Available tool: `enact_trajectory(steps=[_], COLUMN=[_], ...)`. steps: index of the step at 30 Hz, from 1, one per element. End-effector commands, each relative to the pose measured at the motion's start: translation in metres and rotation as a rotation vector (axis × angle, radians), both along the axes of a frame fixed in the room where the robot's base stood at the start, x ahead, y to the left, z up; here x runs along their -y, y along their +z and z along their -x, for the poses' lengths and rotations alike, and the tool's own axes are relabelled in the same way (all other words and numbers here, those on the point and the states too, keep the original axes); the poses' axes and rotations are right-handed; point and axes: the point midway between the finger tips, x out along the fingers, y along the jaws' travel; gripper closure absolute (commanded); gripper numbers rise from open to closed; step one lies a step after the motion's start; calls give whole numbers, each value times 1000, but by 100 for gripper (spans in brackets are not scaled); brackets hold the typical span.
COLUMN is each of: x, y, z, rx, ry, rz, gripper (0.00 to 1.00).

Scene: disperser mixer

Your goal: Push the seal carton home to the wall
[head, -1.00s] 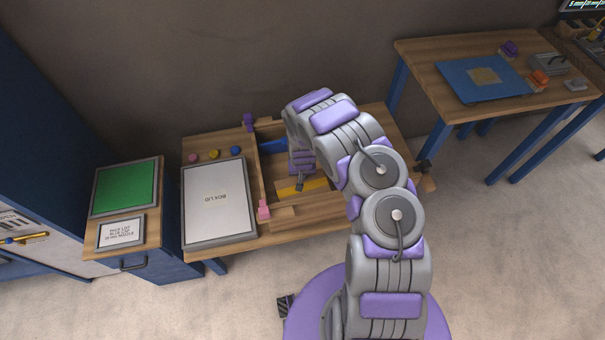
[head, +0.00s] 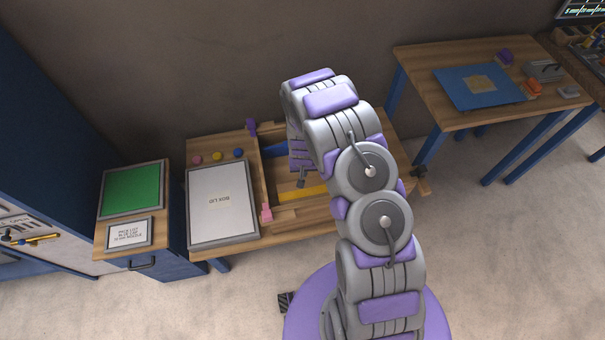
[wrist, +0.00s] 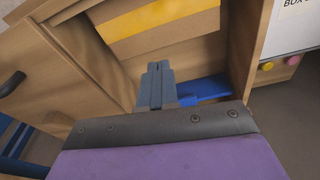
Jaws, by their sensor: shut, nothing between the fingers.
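A tan carton with a yellow band (head: 312,191) lies in the front part of the open wooden box (head: 267,190). I take it for the seal carton, though no label is readable. The band also shows at the top of the wrist view (wrist: 165,32). My gripper (head: 301,183) points down into the box, just behind the band. In the wrist view its fingertips (wrist: 158,70) are together and empty, with a visible gap to the band. My arm hides the right part of the box. Contact with the carton cannot be told.
A blue item (head: 272,151) lies at the back of the box, partly behind my gripper in the wrist view (wrist: 205,88). A box lid (head: 222,215) lies left of the box. Purple (head: 251,125) and pink (head: 266,212) pieces stand at the box's left corners.

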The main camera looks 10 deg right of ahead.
Motion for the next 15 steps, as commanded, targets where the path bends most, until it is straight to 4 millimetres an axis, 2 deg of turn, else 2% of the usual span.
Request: enact_trajectory(steps=[6, 15], x=[-1, -1], y=[38, 68], z=[5, 13], rx=[2, -2], ry=[0, 0], rz=[-1, 0], gripper=[100, 100])
